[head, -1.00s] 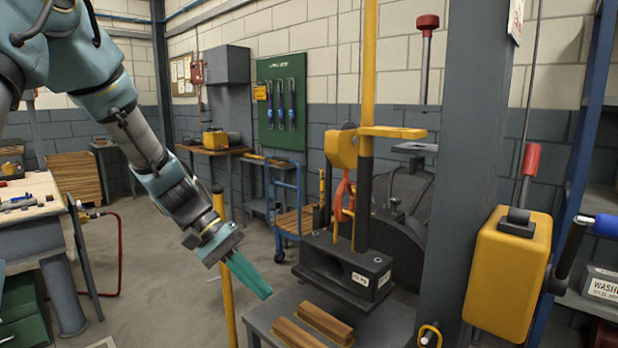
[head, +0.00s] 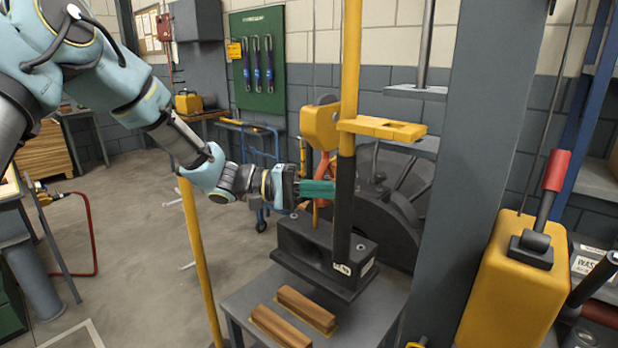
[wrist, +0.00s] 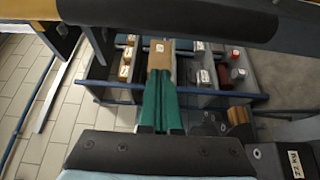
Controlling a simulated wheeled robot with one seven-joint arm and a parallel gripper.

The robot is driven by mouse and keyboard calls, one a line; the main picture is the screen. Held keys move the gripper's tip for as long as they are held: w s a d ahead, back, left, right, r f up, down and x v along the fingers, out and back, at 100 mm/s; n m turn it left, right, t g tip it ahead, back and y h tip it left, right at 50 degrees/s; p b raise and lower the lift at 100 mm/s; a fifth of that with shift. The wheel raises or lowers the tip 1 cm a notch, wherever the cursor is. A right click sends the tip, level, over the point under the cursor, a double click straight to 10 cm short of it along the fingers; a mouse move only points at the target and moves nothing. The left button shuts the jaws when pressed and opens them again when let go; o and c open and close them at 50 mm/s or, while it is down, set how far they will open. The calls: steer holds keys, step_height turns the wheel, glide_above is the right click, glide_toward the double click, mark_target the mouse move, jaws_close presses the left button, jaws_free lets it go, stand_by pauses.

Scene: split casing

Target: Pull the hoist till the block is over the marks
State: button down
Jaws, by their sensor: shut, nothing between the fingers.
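The dark grey block (head: 318,250), with a white label, hangs by an orange hook under the yellow hoist body (head: 321,127), above a grey bench (head: 250,296). Its labelled corner shows at lower right in the wrist view (wrist: 292,160). Two wooden bearers (head: 306,308) lie on the bench with yellow edging beside them, possibly the marks. A yellow upright pole with a black sleeve (head: 344,205) stands in front of the block. My gripper (head: 330,188) is shut and empty, its green fingers (wrist: 158,105) close to the sleeve; contact cannot be told. A dark bar crosses the top of the wrist view.
A grey column (head: 470,160) and a yellow housing with a red-handled lever (head: 515,280) stand at right. A thin yellow post (head: 197,255) rises left of the bench, below my arm. A blue trolley (head: 255,150) is behind.

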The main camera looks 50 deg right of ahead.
steer(key=shift+s+a+r+p, duration=0.1)
steer(key=shift+s+a+p, duration=0.35)
steer(key=shift+a, duration=0.2)
steer(key=shift+s+a+r+p, duration=0.1)
steer(key=shift+s+a+p, duration=0.2)
steer(key=shift+a+p, duration=0.25)
steer(key=shift+s+a+f, duration=0.15)
steer(key=shift+a+f, duration=0.05)
steer(key=shift+a, duration=0.35)
